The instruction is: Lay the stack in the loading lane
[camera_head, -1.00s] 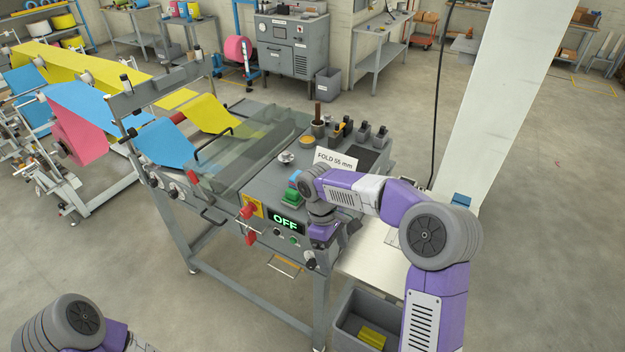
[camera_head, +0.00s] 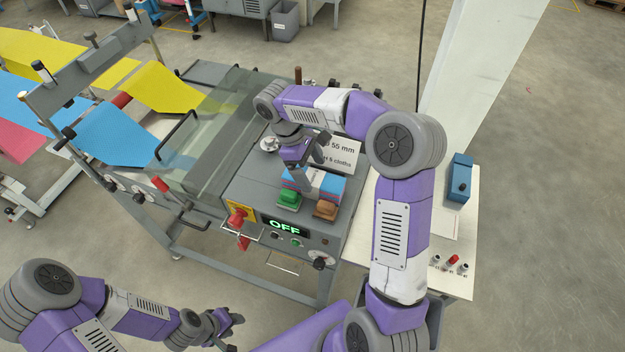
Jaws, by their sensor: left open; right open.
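I cannot make out which part is the loading lane.
A clear cover (camera_head: 207,150) spans the machine left of the stack. A white sign (camera_head: 343,152) stands behind it. A pale side table (camera_head: 462,225) with a blue box (camera_head: 460,178) is at right.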

